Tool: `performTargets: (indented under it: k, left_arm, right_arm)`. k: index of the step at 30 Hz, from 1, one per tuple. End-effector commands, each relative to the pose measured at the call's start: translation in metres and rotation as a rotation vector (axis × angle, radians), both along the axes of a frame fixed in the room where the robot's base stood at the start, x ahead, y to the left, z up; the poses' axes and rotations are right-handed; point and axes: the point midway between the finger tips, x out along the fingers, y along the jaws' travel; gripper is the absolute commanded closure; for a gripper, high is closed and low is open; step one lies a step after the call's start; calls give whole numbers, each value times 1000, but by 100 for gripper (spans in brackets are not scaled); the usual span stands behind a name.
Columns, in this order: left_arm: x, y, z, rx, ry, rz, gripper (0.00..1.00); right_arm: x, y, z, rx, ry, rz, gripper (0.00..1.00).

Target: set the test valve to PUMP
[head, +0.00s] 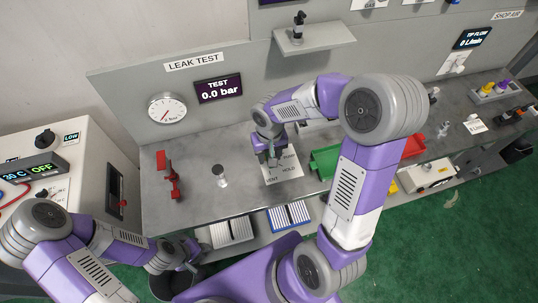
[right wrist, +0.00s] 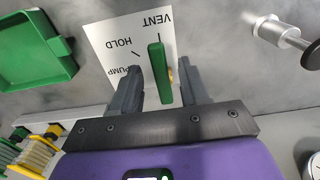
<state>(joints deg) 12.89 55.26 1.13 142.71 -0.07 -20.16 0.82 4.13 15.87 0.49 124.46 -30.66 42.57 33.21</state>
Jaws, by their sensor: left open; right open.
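The test valve's green lever (right wrist: 158,75) lies over a white label plate (right wrist: 118,45) marked VENT, HOLD and PUMP. The lever lines up with the VENT mark. In the right wrist view my right gripper (right wrist: 160,72) is open, with one finger on each side of the lever and a gap to both. In the head view the right gripper (head: 269,160) is over the label plate (head: 283,171) and hides the lever. My left gripper (head: 192,262) is open, low in front of the bench and away from the valve. The TEST display (head: 219,89) reads 0.0 bar.
A green bin (head: 325,162) stands right of the valve, with a red bin (head: 413,147) beyond it. A small metal post (head: 221,174) and a red fixture (head: 168,181) stand to the left. A dial gauge (head: 167,109) is on the back wall.

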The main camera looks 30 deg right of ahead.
Motion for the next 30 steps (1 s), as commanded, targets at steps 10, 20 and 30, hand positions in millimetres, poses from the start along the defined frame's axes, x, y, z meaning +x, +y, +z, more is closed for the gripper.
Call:
performTargets:
  k: [10, 20, 30]
  left_arm:
    - [0, 0, -1, 0, 0, 0, 57]
    - [0, 0, -1, 0, 0, 0, 57]
    - [0, 0, 0, 0, 0, 0, 57]
  right_arm:
    - [0, 0, -5, 0, 1, 0, 55]
    - [0, 0, -5, 0, 1, 0, 100]
    - [-1, -1, -5, 0, 1, 3, 100]
